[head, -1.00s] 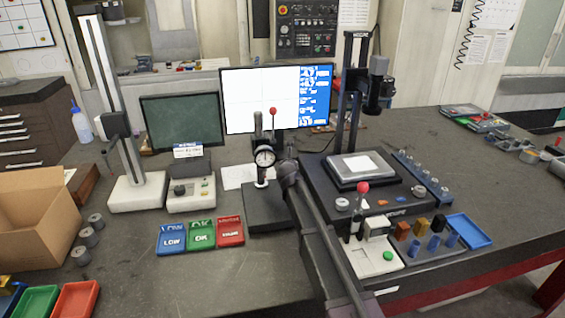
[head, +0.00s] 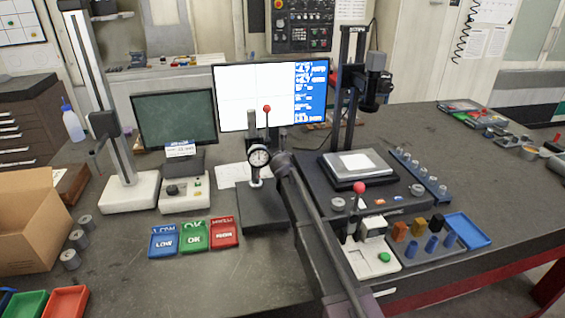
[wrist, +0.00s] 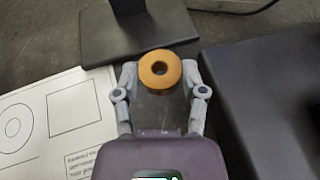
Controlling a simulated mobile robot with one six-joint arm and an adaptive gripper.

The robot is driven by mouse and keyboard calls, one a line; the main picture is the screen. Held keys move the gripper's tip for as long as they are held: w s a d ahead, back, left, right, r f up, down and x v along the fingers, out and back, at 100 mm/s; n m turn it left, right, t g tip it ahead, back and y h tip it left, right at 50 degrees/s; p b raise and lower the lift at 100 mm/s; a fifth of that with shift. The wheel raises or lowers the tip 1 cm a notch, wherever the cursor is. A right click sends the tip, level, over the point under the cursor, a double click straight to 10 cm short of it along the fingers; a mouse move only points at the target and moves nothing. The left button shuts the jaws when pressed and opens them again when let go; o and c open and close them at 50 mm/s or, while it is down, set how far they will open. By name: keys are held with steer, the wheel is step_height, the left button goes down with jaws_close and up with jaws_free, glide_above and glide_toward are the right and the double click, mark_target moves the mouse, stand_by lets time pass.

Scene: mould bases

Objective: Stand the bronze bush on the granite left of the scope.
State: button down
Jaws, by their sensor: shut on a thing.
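The bronze bush (wrist: 160,69) is a short orange-brown ring with a round hole. In the wrist view it sits between the two fingertips of my gripper (wrist: 160,78), which is shut on it. Its hole faces the camera. The bush and fingertips cannot be made out in the head view, where my arm ends near the dial gauge. The scope (head: 378,82) stands on its column at the right, over a dark base (head: 312,178). A dark block (head: 262,208) under the dial gauge (head: 259,156) lies left of it. I cannot tell which dark surface is the granite.
A printed drawing sheet (wrist: 55,120) lies left of the gripper. A dark plate with a post (wrist: 130,30) is just beyond the bush, and a dark block (wrist: 260,90) is at the right. A monitor (head: 265,95) stands behind.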

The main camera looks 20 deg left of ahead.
steer(key=shift+w+a, duration=0.2)
steer(key=shift+w, duration=0.25)
steer(key=shift+w+d+f+b, duration=0.15)
steer(key=shift+f+b, duration=0.15)
steer(key=shift+f, duration=0.15)
steer(key=shift+s+f+b, duration=0.2)
steer(key=shift+s+b, duration=0.15)
steer(key=shift+b, duration=0.05)
steer(key=shift+w+f+b, duration=0.15)
steer(key=shift+f+b, duration=0.9)
steer(key=shift+f, duration=0.1)
steer(key=shift+c, duration=2.2)
jaws_free()
steer(key=shift+r, duration=0.1)
